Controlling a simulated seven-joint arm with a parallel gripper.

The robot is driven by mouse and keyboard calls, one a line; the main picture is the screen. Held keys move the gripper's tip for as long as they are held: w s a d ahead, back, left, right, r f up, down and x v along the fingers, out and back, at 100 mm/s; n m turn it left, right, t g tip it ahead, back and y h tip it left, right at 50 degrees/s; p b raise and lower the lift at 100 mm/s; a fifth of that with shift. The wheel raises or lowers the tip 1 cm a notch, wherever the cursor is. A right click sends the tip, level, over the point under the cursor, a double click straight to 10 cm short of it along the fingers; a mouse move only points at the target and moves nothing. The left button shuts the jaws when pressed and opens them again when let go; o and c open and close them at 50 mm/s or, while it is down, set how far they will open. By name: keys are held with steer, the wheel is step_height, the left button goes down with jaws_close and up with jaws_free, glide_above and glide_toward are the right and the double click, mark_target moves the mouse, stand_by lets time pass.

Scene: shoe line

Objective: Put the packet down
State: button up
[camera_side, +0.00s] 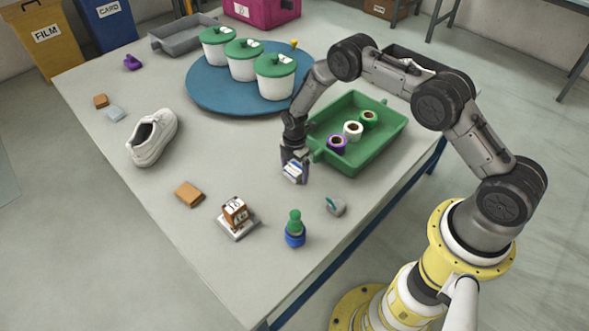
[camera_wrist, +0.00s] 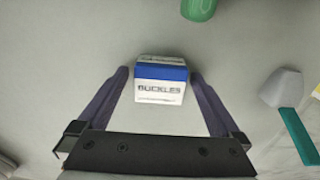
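The packet is a small white and blue box lettered BUCKLES (camera_wrist: 160,84). In the side view the packet (camera_side: 294,171) shows at my fingertips, low over the table near the green tray's handle. My gripper (camera_side: 293,165) points down beside it. In the wrist view my gripper's two dark fingers (camera_wrist: 160,72) stand on either side of the packet, with a thin gap showing at each side. The packet looks upright; its underside is hidden, so contact with the table is not clear.
A green tray (camera_side: 378,147) with several spools is just right of my gripper. A white shoe (camera_side: 152,138) is left. The table (camera_side: 225,165) between is clear.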

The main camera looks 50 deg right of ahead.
steer(key=shift+r, duration=0.1)
step_height(320, 180, up, 12)
steer(key=shift+r, duration=0.15)
stand_by(0.5)
step_height(320, 180, up, 8)
steer(key=m, duration=0.2)
glide_above(295, 169)
steer(key=s+a+r+m+t, duration=0.1)
steer(key=s+r+m, duration=0.2)
steer(key=s+r, duration=0.5)
steer(key=s+r+m+t, duration=0.2)
steer(key=s+r+m, duration=0.2)
steer(key=r, duration=0.8)
steer(key=s+r+m+t, duration=0.1)
steer(key=s+m, duration=0.3)
steer(key=s, duration=0.7)
steer(key=s+a+r+m+t, duration=0.1)
steer(key=s+r+m, duration=0.3)
steer(key=s, duration=0.7)
steer(key=shift+s+m+t, duration=0.2)
steer(key=shift+m+t, duration=0.1)
steer(key=shift+m, duration=0.2)
